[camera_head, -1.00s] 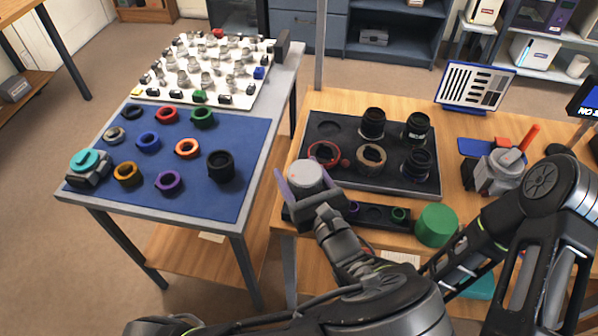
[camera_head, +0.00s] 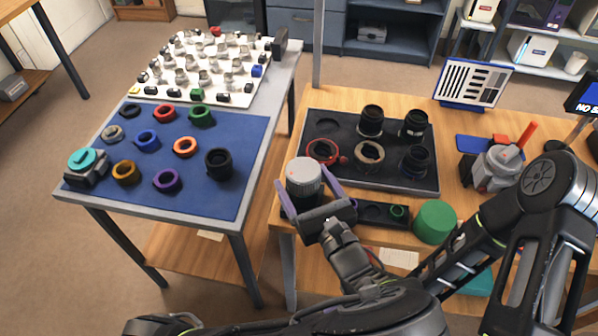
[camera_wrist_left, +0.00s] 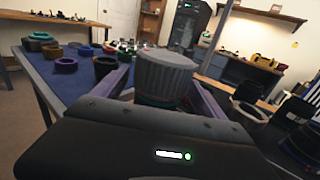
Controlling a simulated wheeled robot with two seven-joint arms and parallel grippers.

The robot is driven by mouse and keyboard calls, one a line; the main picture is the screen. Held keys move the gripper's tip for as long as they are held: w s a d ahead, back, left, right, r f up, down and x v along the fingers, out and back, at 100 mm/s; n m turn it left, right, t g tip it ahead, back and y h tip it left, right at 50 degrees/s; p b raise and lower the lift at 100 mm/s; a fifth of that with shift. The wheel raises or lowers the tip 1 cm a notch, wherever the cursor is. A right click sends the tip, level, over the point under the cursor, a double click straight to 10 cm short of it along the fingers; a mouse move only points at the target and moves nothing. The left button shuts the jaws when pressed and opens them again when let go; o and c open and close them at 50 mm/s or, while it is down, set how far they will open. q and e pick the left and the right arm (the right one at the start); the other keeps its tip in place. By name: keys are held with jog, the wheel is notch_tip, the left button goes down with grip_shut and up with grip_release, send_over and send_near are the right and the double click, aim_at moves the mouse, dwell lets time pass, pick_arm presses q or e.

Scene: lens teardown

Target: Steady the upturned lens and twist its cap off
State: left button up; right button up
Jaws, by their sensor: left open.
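The upturned lens stands at the front left of the right-hand bench, with its grey ribbed cap (camera_head: 304,177) on top. My left gripper (camera_head: 312,192) is open, one finger on each side of the lens, below the cap's top. Whether the fingers touch it I cannot tell. The lens body is mostly hidden by the gripper. In the left wrist view the cap (camera_wrist_left: 165,76) shows between the two fingers, above a dim reddish and green band. My right gripper is not in view; my right arm shows at the right.
A black tray (camera_head: 432,186) with several lenses and rings lies behind the gripper. A green cylinder (camera_head: 435,222) stands to the right, past a dark narrow holder (camera_head: 376,216). A blue mat (camera_head: 237,150) with several coloured rings covers the left table.

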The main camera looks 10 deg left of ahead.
pick_arm(q)
jog(key=v, duration=0.8)
jog(key=shift+s+d, duration=0.15)
jog(key=shift+s, duration=0.1)
jog(key=shift+r, duration=0.15)
